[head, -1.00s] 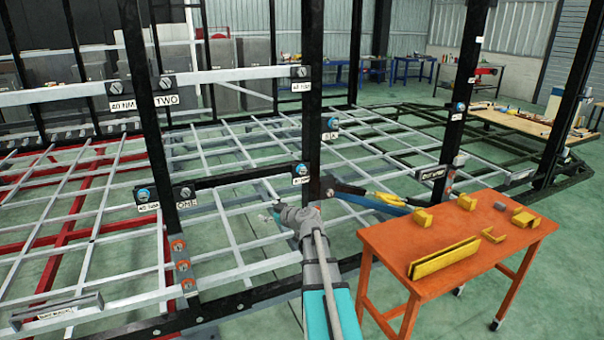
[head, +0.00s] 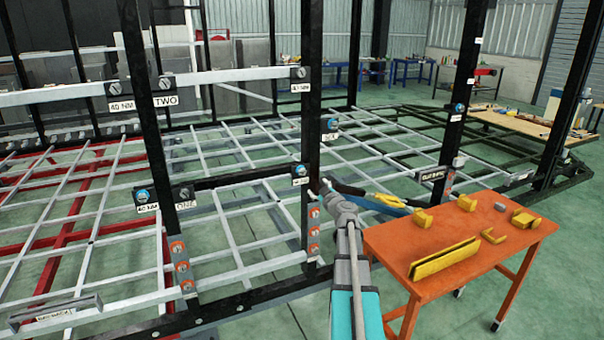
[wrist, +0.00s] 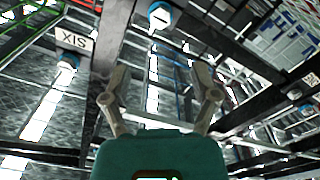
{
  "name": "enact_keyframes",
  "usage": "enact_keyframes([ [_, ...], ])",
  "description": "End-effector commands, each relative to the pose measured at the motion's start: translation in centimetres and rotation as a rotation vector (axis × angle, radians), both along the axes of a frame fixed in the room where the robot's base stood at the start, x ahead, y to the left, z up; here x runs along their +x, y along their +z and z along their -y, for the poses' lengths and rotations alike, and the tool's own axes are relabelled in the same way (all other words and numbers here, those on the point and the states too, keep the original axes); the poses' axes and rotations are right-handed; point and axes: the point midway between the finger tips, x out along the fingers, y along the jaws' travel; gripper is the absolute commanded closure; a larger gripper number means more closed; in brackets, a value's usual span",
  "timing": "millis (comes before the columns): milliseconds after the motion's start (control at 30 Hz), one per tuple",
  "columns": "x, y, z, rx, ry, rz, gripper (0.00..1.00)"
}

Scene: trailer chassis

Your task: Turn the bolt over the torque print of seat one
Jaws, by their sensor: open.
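The black crossbar at ONE (head: 240,177) carries a blue-headed bolt (head: 142,195) at its left end, above a white print (head: 147,208) that seems to read 40 NM. A dark bolt (head: 185,193) sits above the ONE label (head: 185,206). Another blue bolt (head: 300,170) is at the bar's right end, above a small print (head: 300,182). My gripper (head: 323,188) is right of that bolt, by the black post, apart from the ONE bolts. In the wrist view my gripper (wrist: 158,82) is open with nothing between its fingers. A blue bolt (wrist: 160,16) shows ahead, and a SIX label (wrist: 74,41) at upper left.
An orange table (head: 450,250) with yellow parts stands right of my arm. A long blue and yellow item (head: 385,202) lies near its far left corner. Black posts (head: 313,110) and grey chassis rails (head: 240,240) surround the reach area. Orange-ringed bolts (head: 313,237) line the post's foot.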

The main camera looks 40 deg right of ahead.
Motion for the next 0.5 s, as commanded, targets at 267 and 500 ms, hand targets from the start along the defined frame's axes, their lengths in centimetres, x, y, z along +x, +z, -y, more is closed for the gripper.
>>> enact_keyframes([
  [267,1.9,0.0,0.5,0.000,0.001,0.000,0.23],
  [500,5.2,0.0,1.3,0.000,0.003,-0.001,0.23],
])
